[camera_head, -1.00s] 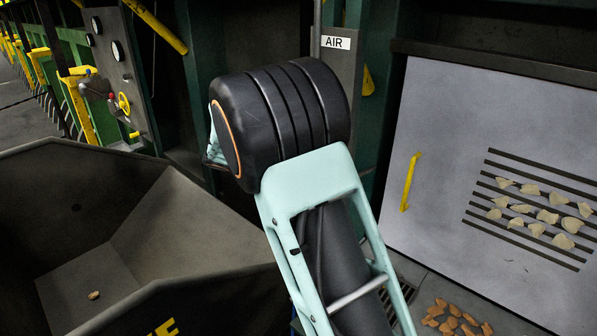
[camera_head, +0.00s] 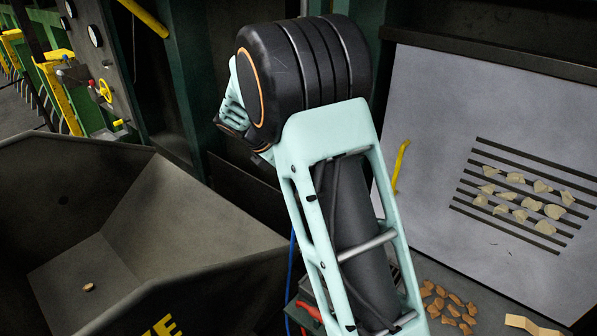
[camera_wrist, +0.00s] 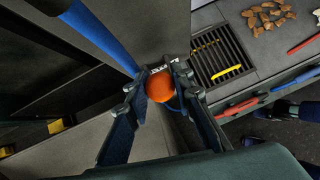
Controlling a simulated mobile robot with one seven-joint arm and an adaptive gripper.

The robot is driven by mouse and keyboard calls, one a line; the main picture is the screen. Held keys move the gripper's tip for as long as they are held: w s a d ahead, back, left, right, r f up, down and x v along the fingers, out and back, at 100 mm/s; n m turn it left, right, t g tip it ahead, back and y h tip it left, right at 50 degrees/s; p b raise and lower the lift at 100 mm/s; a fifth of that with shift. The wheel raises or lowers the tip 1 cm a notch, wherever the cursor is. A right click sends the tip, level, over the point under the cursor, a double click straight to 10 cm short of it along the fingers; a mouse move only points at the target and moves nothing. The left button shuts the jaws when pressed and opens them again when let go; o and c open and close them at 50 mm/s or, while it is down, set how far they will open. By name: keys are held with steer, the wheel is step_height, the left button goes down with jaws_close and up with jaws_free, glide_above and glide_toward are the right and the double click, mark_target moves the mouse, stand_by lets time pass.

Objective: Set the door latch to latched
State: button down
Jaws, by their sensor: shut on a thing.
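My gripper (camera_wrist: 155,92) shows in the wrist view, its two dark fingers closed on an orange ball-shaped knob (camera_wrist: 160,87). What the knob is fixed to is mostly hidden by the fingers and the panel behind them. I cannot tell for sure whether this knob belongs to the door latch. In the head view my own pale green and black arm hides the fingers and the knob. A slatted grey panel (camera_head: 415,110) stands at the right there, with a yellow bar handle (camera_head: 400,165) at its left edge.
A dark hopper (camera_head: 150,200) fills the lower left. Brown chips (camera_head: 445,302) lie on a surface at the lower right; they also show in the wrist view (camera_wrist: 268,15), near a dark grate (camera_wrist: 215,58). A blue tube (camera_wrist: 100,35) runs close beside my gripper.

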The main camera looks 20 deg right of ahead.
steer(key=c, duration=1.7)
jaws_free()
steer(key=shift+o, duration=0.2)
steer(key=v, duration=1.2)
steer(key=shift+c, duration=0.7)
